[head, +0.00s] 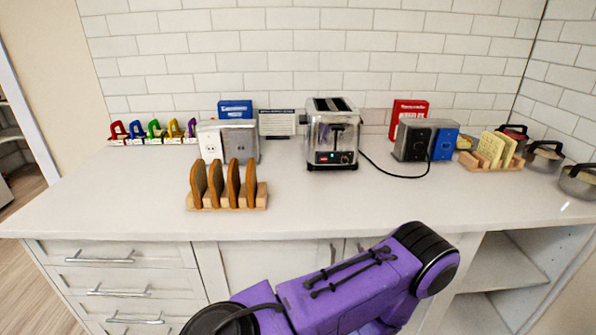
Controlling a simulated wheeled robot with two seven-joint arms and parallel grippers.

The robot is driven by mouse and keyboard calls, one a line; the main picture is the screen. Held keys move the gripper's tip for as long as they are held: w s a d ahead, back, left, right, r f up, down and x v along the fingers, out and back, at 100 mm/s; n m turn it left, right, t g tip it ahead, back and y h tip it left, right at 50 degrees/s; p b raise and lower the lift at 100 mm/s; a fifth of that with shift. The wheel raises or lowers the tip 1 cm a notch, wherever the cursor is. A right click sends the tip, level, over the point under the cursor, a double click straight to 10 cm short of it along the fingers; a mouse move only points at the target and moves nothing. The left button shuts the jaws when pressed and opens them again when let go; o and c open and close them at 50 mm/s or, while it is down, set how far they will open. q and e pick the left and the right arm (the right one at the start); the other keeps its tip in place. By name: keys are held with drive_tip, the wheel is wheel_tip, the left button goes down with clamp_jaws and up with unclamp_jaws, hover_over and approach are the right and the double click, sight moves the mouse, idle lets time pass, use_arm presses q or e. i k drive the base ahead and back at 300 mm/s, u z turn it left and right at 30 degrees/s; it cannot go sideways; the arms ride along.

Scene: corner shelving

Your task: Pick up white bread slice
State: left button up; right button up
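Pale bread slices (491,148), which look like the white bread, stand upright in a wooden rack (507,168) at the right of the counter. Several brown bread slices (233,186) stand upright in another wooden rack (227,208) at the left front. A silver toaster (333,133) stands between them at the back, with two dark slots on top. I see no bread in the slots. A purple link of my arm crosses the bottom of the view, below the counter edge. Neither of my grippers is in view.
The white counter (340,205) is clear in front of the toaster. A black cord (395,175) runs right from the toaster to a grey outlet box (411,140). Lidded pots (545,156) stand at the far right. Another outlet box (212,143) stands behind the brown bread.

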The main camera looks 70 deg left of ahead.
sight(199, 179)
drive_tip(key=z, duration=0.55)
drive_tip(key=k, duration=1.15)
drive_tip(key=u, duration=0.6)
